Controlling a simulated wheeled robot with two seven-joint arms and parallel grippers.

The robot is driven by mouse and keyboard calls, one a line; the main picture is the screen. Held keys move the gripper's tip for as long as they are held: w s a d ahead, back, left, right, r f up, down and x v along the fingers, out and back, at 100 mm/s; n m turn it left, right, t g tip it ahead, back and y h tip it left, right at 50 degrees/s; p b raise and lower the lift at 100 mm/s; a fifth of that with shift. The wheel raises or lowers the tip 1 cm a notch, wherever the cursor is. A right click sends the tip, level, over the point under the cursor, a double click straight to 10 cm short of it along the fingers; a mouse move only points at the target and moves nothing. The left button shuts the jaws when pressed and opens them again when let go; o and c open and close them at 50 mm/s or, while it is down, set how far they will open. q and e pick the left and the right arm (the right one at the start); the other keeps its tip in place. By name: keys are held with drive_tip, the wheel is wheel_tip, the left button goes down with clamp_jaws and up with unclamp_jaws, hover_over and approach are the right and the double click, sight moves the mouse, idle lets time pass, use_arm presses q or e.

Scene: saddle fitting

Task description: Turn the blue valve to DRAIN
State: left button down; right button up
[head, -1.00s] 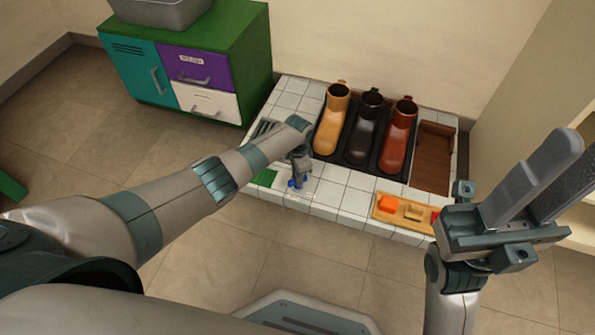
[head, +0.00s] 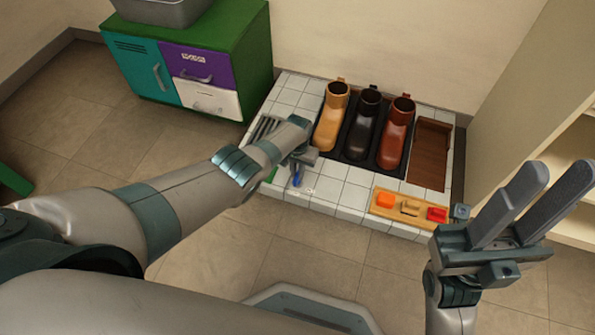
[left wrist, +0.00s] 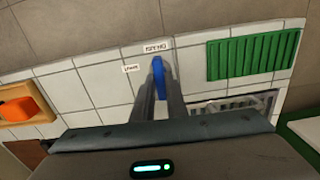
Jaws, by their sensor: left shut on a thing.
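The blue valve (head: 297,180) stands near the front edge of the white tiled platform, left of its middle. In the left wrist view its narrow blue handle (left wrist: 158,76) sits between my fingers and points at the upper of two small white labels (left wrist: 158,46). The other label (left wrist: 130,68) is lower and to the left; the lettering on both is too small to read surely. My left gripper (left wrist: 158,92) is shut on the handle from above and hides its lower part. My right gripper (head: 560,185) is open and empty, raised at the right, away from the platform.
Three boots, tan (head: 331,120), black (head: 363,125) and red-brown (head: 396,133), stand behind the valve. A wooden tray (head: 409,208) with orange and red pieces lies to the right. A green slatted pad (left wrist: 252,55) is beside the valve. A cabinet (head: 200,75) stands at the back left.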

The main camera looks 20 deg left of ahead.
use_arm(q)
drive_tip(key=shift+n, duration=0.3)
drive_tip(key=c, duration=1.8)
unclamp_jaws()
drive_tip(key=shift+o, duration=0.2)
drive_tip(key=shift+r, duration=0.15)
